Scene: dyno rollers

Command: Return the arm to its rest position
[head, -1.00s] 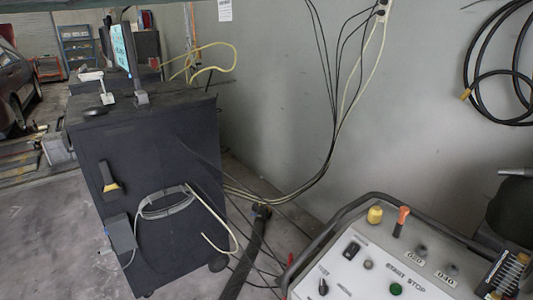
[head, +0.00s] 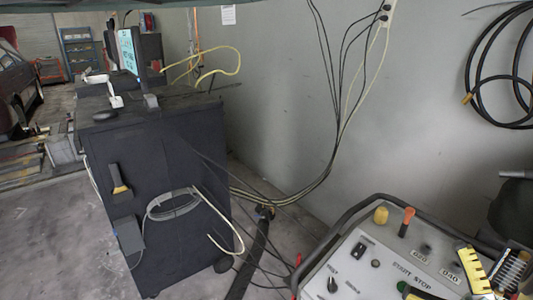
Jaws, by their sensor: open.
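I cannot make out my gripper in the head view. No fingers or jaws can be clearly told there.
A black cabinet (head: 150,225) stands at the left with a monitor (head: 127,50) on top. A control panel (head: 350,268) with knobs fills the lower right. A ridged yellow piece (head: 473,270) shows at its right, beside a dark ridged one (head: 512,268). Cables (head: 270,200) cross the floor between.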

